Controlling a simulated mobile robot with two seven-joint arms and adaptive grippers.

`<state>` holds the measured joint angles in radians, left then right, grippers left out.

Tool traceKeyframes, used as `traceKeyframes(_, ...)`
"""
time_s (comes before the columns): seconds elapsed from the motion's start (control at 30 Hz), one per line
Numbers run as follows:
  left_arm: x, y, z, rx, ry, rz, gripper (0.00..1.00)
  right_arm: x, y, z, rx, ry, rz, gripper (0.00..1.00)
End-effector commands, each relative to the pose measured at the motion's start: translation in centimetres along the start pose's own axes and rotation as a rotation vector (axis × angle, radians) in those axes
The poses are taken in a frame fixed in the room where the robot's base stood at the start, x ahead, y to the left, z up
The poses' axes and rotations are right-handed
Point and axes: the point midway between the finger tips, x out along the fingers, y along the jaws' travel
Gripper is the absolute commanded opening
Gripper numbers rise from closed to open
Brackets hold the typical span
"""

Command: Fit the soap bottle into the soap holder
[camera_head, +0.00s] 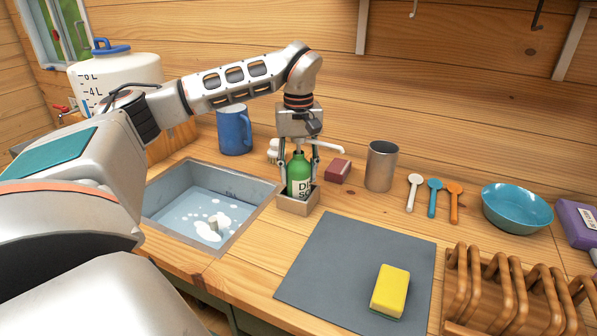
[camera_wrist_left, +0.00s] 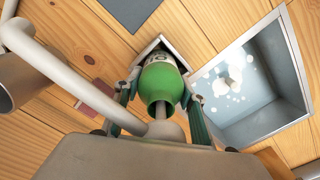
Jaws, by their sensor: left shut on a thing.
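The green soap bottle (camera_head: 298,174) stands upright with its lower end inside the small wooden soap holder (camera_head: 296,206), right of the sink. Its white pump spout points right. In the left wrist view the bottle (camera_wrist_left: 159,84) fills the middle, and part of the holder's rim (camera_wrist_left: 147,51) shows beyond it. My left gripper (camera_head: 299,172) comes from above, its fingers on both sides of the bottle, shut on it. The gripper also shows in the left wrist view (camera_wrist_left: 158,100). Whether the bottle touches the holder's floor is hidden. My right gripper is out of view.
The sink (camera_head: 165,222) with suds lies left of the holder. A blue mug (camera_head: 234,132), a red block (camera_head: 338,171) and a metal cup (camera_head: 381,167) stand behind and to the right. A grey mat (camera_head: 345,252) with a yellow sponge (camera_head: 390,290) lies in front.

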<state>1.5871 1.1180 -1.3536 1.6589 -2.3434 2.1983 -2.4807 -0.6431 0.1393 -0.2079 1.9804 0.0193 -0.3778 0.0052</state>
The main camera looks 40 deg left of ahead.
Motion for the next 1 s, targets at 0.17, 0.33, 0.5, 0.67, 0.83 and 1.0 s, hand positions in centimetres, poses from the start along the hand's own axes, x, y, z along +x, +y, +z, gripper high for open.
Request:
traceKeyframes(0.17, 0.2, 0.0, 0.0, -0.001, -0.001, -0.001, 0.57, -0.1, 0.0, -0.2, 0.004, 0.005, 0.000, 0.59)
traceKeyframes(0.33, 0.2, 0.0, 0.0, -0.001, -0.001, -0.001, 0.57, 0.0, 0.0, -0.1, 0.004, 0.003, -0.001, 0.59)
traceKeyframes(0.5, 0.1, 0.0, 0.0, -0.001, -0.001, -0.001, 0.57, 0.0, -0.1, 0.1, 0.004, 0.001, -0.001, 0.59)
traceKeyframes(0.67, -1.7, 0.0, 0.0, -0.001, 0.002, 0.002, 0.57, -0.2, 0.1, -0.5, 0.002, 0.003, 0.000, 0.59)
traceKeyframes(0.83, -5.4, 0.0, 0.0, -0.001, 0.004, 0.005, 0.57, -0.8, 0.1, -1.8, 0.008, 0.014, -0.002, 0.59)
traceKeyframes(1.0, -8.8, 0.0, 0.0, 0.000, 0.004, 0.003, 0.57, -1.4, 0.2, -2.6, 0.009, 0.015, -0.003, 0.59)
